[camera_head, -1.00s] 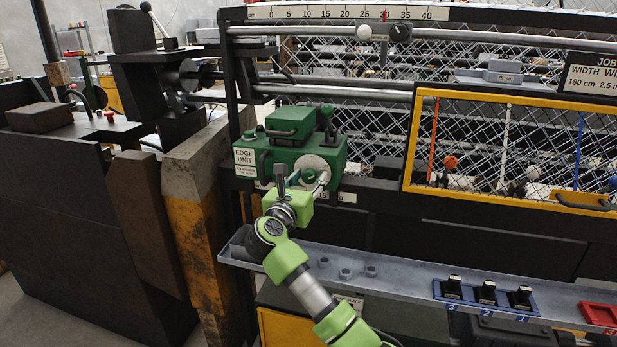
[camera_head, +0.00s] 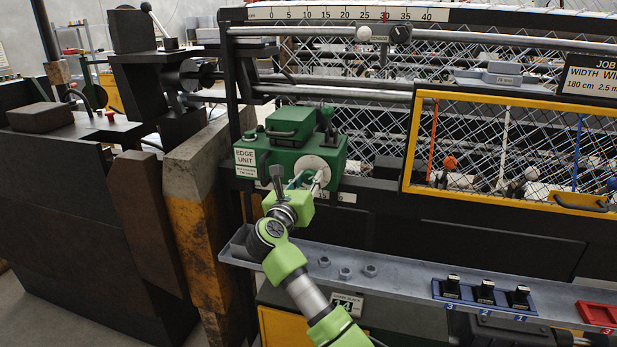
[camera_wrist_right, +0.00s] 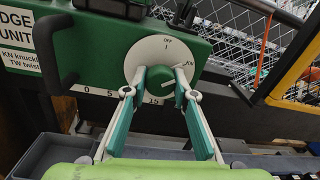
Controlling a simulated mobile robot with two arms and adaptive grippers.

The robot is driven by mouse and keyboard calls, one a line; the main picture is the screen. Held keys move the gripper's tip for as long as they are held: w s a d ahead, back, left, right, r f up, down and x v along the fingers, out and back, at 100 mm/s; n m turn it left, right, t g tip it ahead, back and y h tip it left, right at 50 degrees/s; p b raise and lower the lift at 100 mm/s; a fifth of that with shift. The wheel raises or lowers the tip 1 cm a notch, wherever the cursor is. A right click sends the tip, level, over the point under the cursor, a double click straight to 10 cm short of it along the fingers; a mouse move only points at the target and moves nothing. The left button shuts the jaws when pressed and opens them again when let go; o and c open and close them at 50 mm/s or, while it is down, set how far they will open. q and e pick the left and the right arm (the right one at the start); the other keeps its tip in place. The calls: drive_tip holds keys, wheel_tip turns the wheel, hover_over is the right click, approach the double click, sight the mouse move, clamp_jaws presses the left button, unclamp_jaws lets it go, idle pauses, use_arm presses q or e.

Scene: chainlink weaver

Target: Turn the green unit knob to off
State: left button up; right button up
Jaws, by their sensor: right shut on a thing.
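The green unit (camera_head: 290,150), labelled EDGE UNIT, is mounted at the left end of the weaver frame. Its round white dial (camera_wrist_right: 162,55) shows OFF at the top and a KN label at the right. The green knob (camera_wrist_right: 160,82) sits at the dial's middle. Its white line lies to the right, slightly upward, not toward OFF. My right gripper (camera_wrist_right: 164,80) has one finger on each side of the knob and is shut on it. In the head view my right gripper (camera_head: 306,182) hides most of the knob. My left gripper is not in view.
A black handle (camera_wrist_right: 55,50) stands out from the unit left of the dial. A grey tray (camera_head: 400,278) with several nuts runs below. A yellow-framed mesh guard (camera_head: 409,140) is to the right. A worn yellow post (camera_head: 190,230) stands to the left.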

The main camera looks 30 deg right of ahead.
drive_tip(key=n+p, duration=0.7)
drive_tip(key=p, duration=0.1)
drive_tip(key=shift+s+r+n, duration=0.1)
drive_tip(key=shift+r+n, duration=0.1)
drive_tip(key=shift+n, duration=0.2)
drive_tip(key=shift+f+n+t+p, duration=0.15)
drive_tip(key=shift+n+t+p, duration=0.15)
drive_tip(key=shift+n+p, duration=1.2)
drive_tip(key=o, duration=1.1)
